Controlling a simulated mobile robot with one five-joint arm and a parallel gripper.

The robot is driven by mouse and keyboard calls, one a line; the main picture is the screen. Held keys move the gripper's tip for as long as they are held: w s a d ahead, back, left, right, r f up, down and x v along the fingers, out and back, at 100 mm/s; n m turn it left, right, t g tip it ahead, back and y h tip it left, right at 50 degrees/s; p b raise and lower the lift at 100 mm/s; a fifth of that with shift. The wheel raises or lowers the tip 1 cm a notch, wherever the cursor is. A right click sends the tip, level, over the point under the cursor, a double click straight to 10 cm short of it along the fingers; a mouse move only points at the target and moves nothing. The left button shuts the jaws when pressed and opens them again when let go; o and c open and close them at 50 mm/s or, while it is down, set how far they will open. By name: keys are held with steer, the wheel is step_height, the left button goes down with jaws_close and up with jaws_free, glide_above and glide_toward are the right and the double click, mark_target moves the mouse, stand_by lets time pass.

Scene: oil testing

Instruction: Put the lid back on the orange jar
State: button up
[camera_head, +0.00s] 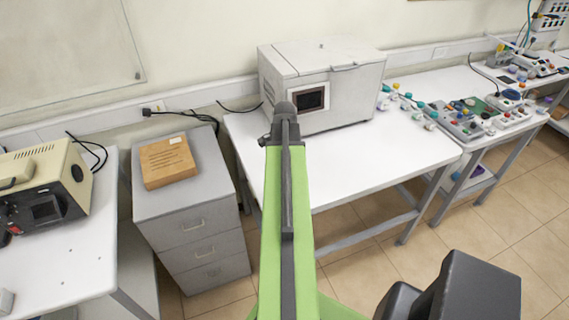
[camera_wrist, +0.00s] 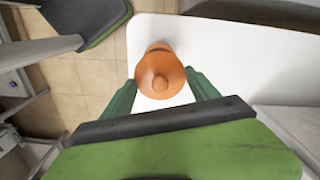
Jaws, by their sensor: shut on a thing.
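In the wrist view, an orange lid with a round knob (camera_wrist: 160,84) sits between the two green fingers of my gripper (camera_wrist: 161,79), which is shut on it. More orange, likely the orange jar (camera_wrist: 158,46), shows just beyond the lid with a dark curved line between them. I cannot tell whether lid and jar touch. A white table (camera_wrist: 235,50) lies beneath them. In the head view my own arm hides the gripper, the lid and the jar.
A large grey box-shaped machine (camera_head: 345,92) stands at the back of the white table (camera_head: 380,155). Several small coloured items and boards lie to the right. A grey drawer cabinet (camera_head: 190,215) with a brown box (camera_head: 168,162) stands left. A beige instrument (camera_head: 45,190) sits far left.

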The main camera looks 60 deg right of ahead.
steer(key=shift+f+b, duration=3.2)
steer(key=shift+f, duration=0.1)
steer(key=shift+f, duration=0.15)
steer(key=o, duration=1.4)
steer(key=shift+c, duration=0.2)
steer(key=shift+o, duration=0.7)
step_height(320, 180, up, 7)
steer(key=p, duration=0.7)
